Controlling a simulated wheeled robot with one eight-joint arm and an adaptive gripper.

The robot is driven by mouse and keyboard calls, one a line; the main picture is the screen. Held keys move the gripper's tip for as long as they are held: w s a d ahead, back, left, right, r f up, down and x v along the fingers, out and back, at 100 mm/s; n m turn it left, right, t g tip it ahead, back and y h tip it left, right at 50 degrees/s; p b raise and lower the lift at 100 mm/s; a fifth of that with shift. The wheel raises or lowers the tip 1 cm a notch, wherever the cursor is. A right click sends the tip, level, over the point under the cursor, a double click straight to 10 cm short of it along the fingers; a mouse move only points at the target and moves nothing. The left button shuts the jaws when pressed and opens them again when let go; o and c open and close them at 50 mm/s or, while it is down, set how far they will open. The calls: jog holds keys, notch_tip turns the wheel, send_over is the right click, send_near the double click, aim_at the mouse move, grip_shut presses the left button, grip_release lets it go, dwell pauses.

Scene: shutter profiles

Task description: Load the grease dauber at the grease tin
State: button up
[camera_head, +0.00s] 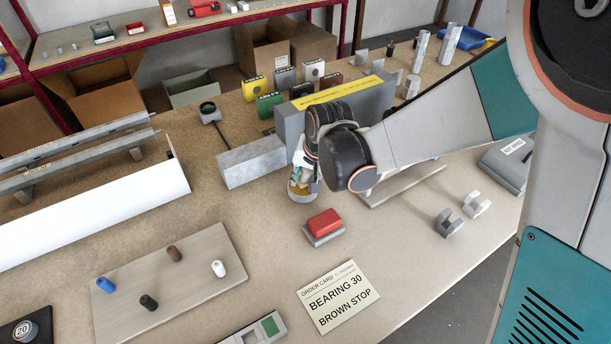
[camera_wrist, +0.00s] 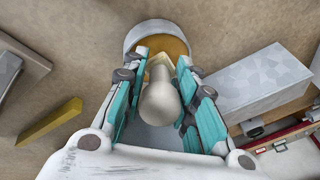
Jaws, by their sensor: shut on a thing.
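The grease tin (camera_head: 302,197) is a small round grey tin with amber grease, standing on the bench near the middle of the head view. In the wrist view the tin (camera_wrist: 133,36) shows at the top, its amber contents visible. My gripper (camera_head: 306,180) points down over the tin. Its teal fingers (camera_wrist: 162,65) are shut on the grease dauber (camera_wrist: 161,102), a pale grey rounded handle with a yellowish end. That end overlaps the tin's opening in the wrist view. I cannot tell whether it touches the grease. The dauber is mostly hidden in the head view.
A grey block (camera_head: 252,162) stands close left of the tin. A red-topped block (camera_head: 323,224) lies in front. An order card (camera_head: 340,297) reads bearing 30, brown stop. A board (camera_head: 205,277) holds several coloured stops. White shutter profile (camera_head: 95,213) lies at left.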

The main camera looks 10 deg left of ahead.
dwell(0.4)
jog(key=shift+r+p, duration=2.45)
jog(key=shift+r, duration=1.05)
